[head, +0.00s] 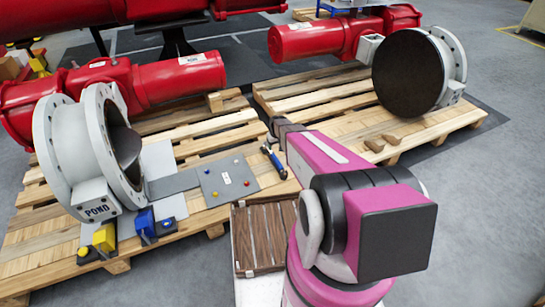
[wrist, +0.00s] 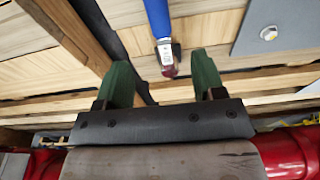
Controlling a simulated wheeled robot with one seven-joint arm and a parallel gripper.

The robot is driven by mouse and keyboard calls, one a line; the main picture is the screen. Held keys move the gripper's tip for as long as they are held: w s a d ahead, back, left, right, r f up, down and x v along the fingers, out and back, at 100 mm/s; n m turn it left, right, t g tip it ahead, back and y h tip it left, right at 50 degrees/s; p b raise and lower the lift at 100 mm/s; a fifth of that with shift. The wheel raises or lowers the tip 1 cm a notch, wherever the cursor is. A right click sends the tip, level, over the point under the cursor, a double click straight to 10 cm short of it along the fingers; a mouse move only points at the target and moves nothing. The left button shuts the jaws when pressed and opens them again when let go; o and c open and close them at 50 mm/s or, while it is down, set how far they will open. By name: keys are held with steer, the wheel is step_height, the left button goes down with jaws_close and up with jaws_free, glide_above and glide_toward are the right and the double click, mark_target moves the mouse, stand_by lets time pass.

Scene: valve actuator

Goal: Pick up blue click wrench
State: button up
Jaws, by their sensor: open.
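The blue click wrench (head: 274,160) lies on the wooden pallet, right of the grey plate in the head view. In the wrist view its blue handle (wrist: 158,18) comes down from the top edge and ends in a silver collar and a dark red tip. My gripper (wrist: 163,78) is open, with its two green fingers on either side of the line of the wrench and the red tip near the gap between them. The fingers do not visibly touch it. The wrench's far end is out of the wrist view. My pink arm hides part of the pallet in the head view.
A grey plate (head: 228,182) with coloured knobs lies left of the wrench. A grey flanged valve (head: 70,150) stands at the left, and another (head: 420,70) on the right pallet. A wooden slatted box (head: 262,238) sits in front. Red actuators (head: 180,80) lie behind.

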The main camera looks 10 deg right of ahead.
mark_target(274, 155)
steer(key=f, duration=0.3)
steer(key=w+f, duration=0.1)
steer(key=f, duration=0.2)
steer(key=shift+w+a, duration=0.1)
steer(key=shift+w, duration=0.1)
steer(key=shift+w+a+f, duration=0.1)
steer(key=shift+w+f, duration=0.05)
steer(key=shift+f, duration=1.25)
steer(key=shift+w+f, duration=0.1)
steer(key=shift+f, duration=1.3)
jaws_close()
